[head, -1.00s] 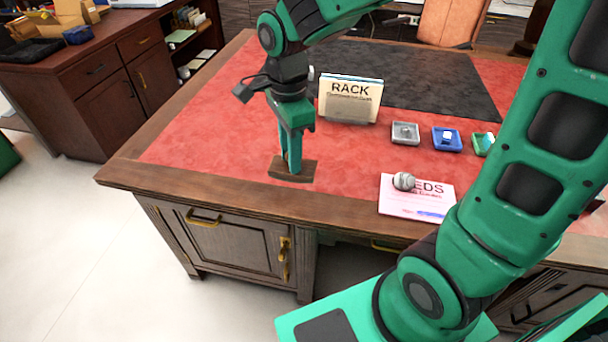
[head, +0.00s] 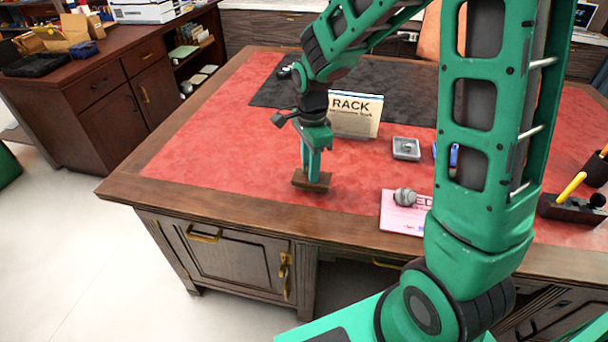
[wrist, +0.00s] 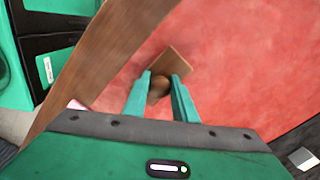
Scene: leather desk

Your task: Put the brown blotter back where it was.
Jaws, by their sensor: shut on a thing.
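The brown blotter (head: 311,184) is a small brown block with a rounded knob, near the front edge of the red desk top. My gripper (head: 310,175) is above it with its fingers pointing down, shut on the blotter's knob. In the wrist view the gripper (wrist: 160,85) has the round brown knob between its fingertips, and the blotter's flat base (wrist: 170,64) shows beyond them. I cannot tell whether the base touches the desk or hangs just above it.
A RACK sign (head: 354,114) stands behind the gripper. A grey tray (head: 406,149) is to its right. A pen holder (head: 572,208) is at far right. The red surface (head: 210,150) left of the gripper is clear.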

